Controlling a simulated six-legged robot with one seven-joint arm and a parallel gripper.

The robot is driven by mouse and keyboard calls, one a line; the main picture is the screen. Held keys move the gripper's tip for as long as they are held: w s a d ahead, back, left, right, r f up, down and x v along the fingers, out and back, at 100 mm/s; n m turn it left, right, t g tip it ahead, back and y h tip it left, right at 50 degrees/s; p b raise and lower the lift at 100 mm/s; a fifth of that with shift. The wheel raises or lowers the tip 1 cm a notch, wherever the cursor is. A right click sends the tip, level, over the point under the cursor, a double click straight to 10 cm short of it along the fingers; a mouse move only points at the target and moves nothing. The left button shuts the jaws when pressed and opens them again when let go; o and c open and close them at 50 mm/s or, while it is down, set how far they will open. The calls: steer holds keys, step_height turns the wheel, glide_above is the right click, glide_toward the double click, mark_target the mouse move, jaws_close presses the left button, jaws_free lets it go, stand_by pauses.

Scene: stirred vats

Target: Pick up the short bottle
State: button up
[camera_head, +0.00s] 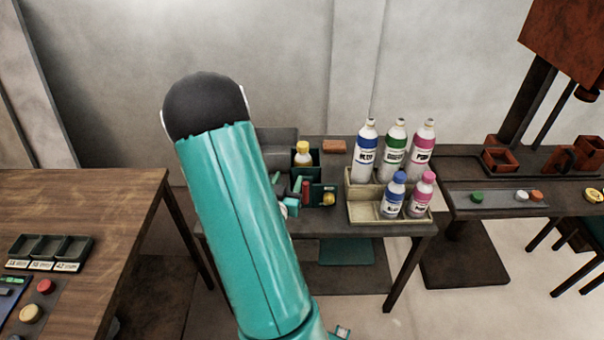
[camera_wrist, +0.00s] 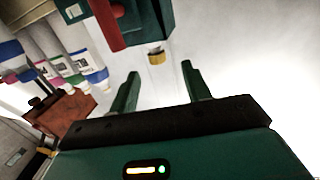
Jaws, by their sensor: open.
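In the head view, two short bottles, one blue-capped (camera_head: 393,196) and one pink-capped (camera_head: 421,195), stand in the front of a beige stepped crate (camera_head: 376,217). A small yellow-capped bottle (camera_head: 303,154) stands in a dark green holder (camera_head: 316,160). Another yellow-capped piece (camera_head: 328,198) is lower, beside my arm. I cannot tell which one the task means. My gripper (camera_wrist: 160,69) is open in the wrist view with nothing between its fingers. A yellow cap (camera_wrist: 157,57) shows just beyond the fingertips. My arm hides much of the gripper in the head view.
Tall blue (camera_head: 366,150), green (camera_head: 395,150) and pink (camera_head: 424,150) bottles stand in the crate's back row. An orange block (camera_head: 334,146) lies behind the holder. A wooden table (camera_head: 110,205) is at left, and a dark bench (camera_head: 465,180) at right.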

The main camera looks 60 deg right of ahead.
mark_target(302, 154)
steer(key=x, duration=0.9)
steer(key=s+x, duration=0.1)
steer(key=x, duration=0.4)
steer(key=shift+s+d+r, duration=0.1)
steer(key=shift+r, duration=0.25)
jaws_close()
